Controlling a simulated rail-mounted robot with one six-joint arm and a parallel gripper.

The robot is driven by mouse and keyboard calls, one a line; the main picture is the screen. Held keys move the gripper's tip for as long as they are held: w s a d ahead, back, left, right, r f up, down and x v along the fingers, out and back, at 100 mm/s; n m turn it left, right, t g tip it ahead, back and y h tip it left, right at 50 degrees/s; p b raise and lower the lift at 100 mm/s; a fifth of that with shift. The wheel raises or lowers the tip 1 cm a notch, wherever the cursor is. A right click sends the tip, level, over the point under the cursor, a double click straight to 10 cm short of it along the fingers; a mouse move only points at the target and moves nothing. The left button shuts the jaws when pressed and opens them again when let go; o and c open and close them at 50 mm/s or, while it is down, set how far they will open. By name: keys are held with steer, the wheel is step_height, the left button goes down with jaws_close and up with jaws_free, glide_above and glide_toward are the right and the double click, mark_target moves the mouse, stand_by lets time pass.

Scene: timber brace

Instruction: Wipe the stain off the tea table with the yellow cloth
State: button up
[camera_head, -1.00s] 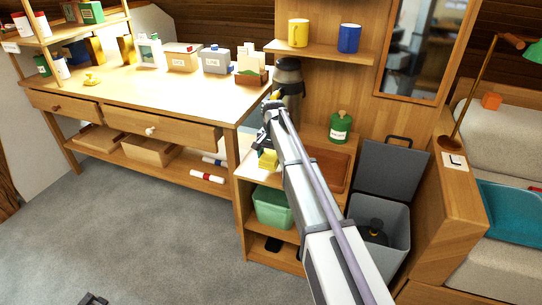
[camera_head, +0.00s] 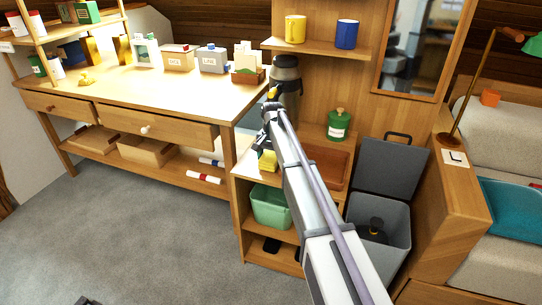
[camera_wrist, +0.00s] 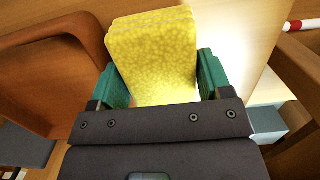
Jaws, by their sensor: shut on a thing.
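The yellow cloth (camera_wrist: 152,50) is a folded, block-like pad between the green fingers of my gripper (camera_wrist: 162,80) in the wrist view. My gripper is shut on it. In the head view my gripper (camera_head: 262,148) is over the left part of the tea table (camera_head: 247,166), and the cloth (camera_head: 267,161) shows as a small yellow patch beside my arm. I cannot tell whether the cloth touches the tabletop. The stain is not visible; my arm, gripper and cloth cover part of the top.
A brown tray (camera_head: 328,164) lies to the right on the tea table, with a green canister (camera_head: 339,126) and a dark flask (camera_head: 287,84) behind. A workbench (camera_head: 165,98) stands left. An open grey bin (camera_head: 380,215) stands right. Floor at front left is clear.

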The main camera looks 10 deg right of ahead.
mark_target(269, 158)
steer(key=shift+s+a, duration=0.45)
steer(key=shift+s, duration=0.3)
steer(key=shift+s+a+r, duration=0.15)
steer(key=shift+s+r, duration=0.05)
steer(key=shift+r, duration=0.05)
step_height(269, 158, up, 7)
steer(key=p, duration=0.7)
